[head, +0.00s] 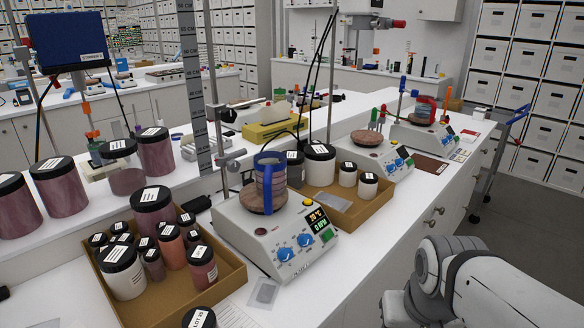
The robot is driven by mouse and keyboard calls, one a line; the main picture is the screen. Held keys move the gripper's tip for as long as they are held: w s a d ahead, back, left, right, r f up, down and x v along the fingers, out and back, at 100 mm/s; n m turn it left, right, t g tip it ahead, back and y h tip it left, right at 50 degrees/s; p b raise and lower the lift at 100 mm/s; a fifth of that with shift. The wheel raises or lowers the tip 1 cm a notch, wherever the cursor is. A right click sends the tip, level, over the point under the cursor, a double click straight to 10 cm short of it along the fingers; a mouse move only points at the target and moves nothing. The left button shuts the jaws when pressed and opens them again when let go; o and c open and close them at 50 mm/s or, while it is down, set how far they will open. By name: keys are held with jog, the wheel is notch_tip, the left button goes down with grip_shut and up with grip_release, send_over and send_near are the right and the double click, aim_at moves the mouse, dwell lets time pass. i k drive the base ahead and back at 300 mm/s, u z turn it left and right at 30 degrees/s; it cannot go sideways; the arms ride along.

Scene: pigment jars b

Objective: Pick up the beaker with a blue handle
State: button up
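The beaker with a blue handle (272,186) stands upright on the round brown top plate of the nearest hotplate stirrer (262,232), near the middle of the head view. Its blue handle faces me and blue also shows around its rim. It looks clear, and I cannot tell whether anything is in it. My arm's white links show at the lower right, to the right of the bench edge and well apart from the beaker. My gripper is outside the picture.
A cardboard tray (232,279) of dark-lidded jars stands left of the stirrer. Another tray (377,204) with jars stands behind it, right. A ruler post (195,95) and clamp stands rise close behind the beaker. More stirrers stand farther back. Bare white bench lies right of the stirrer.

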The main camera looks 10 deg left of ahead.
aim_at(270, 165)
jog(key=u, duration=3.65)
jog(key=k, duration=1.35)
jog(key=z, duration=1.85)
jog(key=i, duration=0.35)
